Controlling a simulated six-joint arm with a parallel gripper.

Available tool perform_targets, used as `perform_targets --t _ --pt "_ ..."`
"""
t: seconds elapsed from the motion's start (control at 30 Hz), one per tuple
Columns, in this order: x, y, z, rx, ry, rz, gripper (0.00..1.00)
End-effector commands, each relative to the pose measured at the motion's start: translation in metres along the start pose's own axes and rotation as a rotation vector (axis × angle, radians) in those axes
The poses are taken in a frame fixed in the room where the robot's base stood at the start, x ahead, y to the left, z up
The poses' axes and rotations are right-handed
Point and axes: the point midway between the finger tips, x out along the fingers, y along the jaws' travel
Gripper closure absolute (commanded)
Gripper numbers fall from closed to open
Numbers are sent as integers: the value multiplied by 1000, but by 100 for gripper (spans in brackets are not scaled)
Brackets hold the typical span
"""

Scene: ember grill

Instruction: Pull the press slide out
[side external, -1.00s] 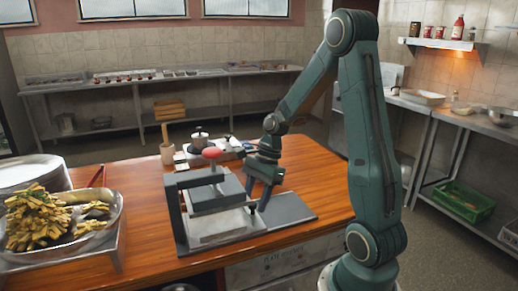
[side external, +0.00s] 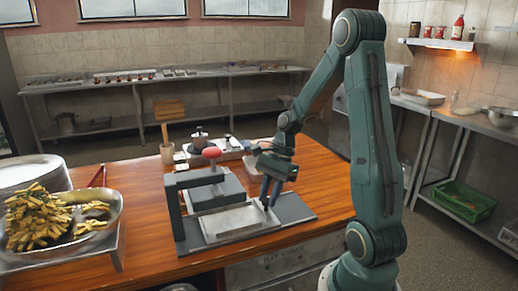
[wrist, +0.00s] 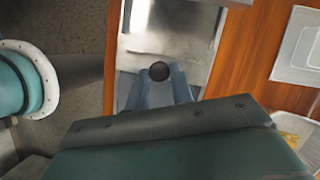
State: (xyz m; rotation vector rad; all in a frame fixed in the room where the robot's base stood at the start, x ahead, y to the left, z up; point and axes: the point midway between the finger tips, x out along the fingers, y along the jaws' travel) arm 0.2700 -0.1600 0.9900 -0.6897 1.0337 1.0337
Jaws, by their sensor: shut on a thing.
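The press (side external: 174,213) stands on the wooden counter, with a dark grey frame, an arm over the top and a red knob (side external: 211,152). Its light metal slide (side external: 230,222) lies on the grey base, partly out from under the frame toward my gripper. My gripper (side external: 268,204) is shut on the slide's dark knob at the slide's right end. In the wrist view the round black knob (wrist: 159,71) sits between the fingers, with the pale slide plate (wrist: 172,28) beyond it. The inner end of the slide is not clearly visible.
A tray of fries (side external: 75,222) and stacked plates (side external: 30,172) stand at the left. A holder with wooden-handled tools (side external: 167,152) and small containers (side external: 200,139) stand behind the press. The grey base (side external: 293,209) has bare room to the right of my gripper.

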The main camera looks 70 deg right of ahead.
Motion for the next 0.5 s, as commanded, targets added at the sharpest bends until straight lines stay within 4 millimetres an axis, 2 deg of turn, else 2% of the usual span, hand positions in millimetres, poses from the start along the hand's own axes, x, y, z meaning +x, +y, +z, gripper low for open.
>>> perform_targets --t 0.3,0.5 --pt "-17 17 -39 4 0 -5 100" --pt "-25 26 -59 3 0 -4 100"
